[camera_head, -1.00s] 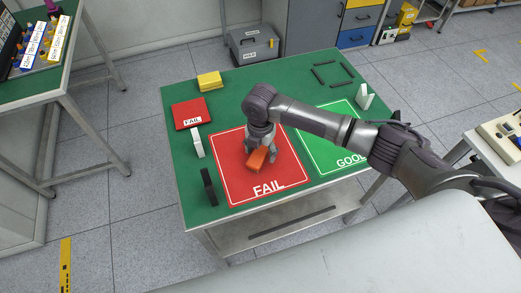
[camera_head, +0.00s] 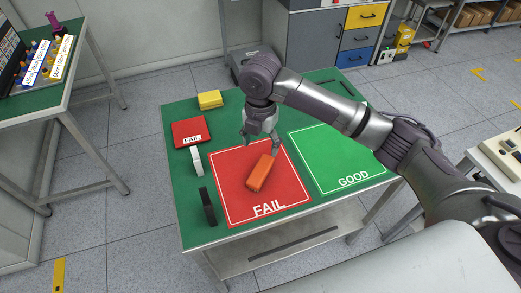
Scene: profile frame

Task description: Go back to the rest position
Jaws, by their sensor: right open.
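My right gripper (camera_head: 261,140) is open and empty. It hangs above the far edge of the red FAIL mat (camera_head: 235,183), just behind an orange block (camera_head: 260,173). The orange block lies on the FAIL mat, apart from the fingers. The green GOOD mat (camera_head: 335,155) lies to the right and looks empty, though my right arm covers part of its far side. My left gripper does not show.
The green table (camera_head: 182,215) also holds a yellow block (camera_head: 210,99), a red FAIL box (camera_head: 190,131), a white piece (camera_head: 196,160) and a black piece (camera_head: 207,206) on its left side. Drawers (camera_head: 362,38) stand behind. A side table (camera_head: 60,100) is at left.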

